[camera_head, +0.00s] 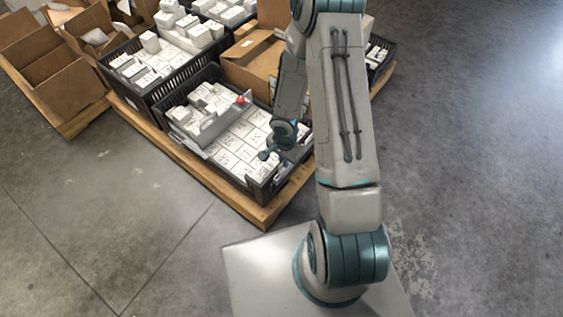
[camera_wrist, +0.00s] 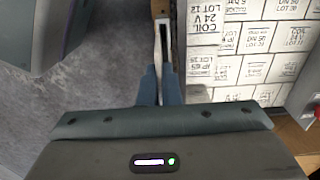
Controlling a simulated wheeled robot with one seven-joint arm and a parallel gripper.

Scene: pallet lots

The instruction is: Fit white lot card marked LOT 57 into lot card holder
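In the wrist view my gripper (camera_wrist: 159,88) points down at the outer side of a crate, its two blue-grey fingers close together. A thin white piece (camera_wrist: 159,76) shows between them, seen nearly edge-on; it looks like the white lot card, but no marking is readable. Beyond the fingertips a narrow pale strip with a dark slot (camera_wrist: 163,32) stands beside the crate; I cannot tell if it is the lot card holder. In the head view my gripper (camera_head: 267,154) is at the near right side of the front black crate (camera_head: 262,186); card and holder cannot be made out there.
Open boxes (camera_head: 60,80) stand left. The foreground floor is clear.

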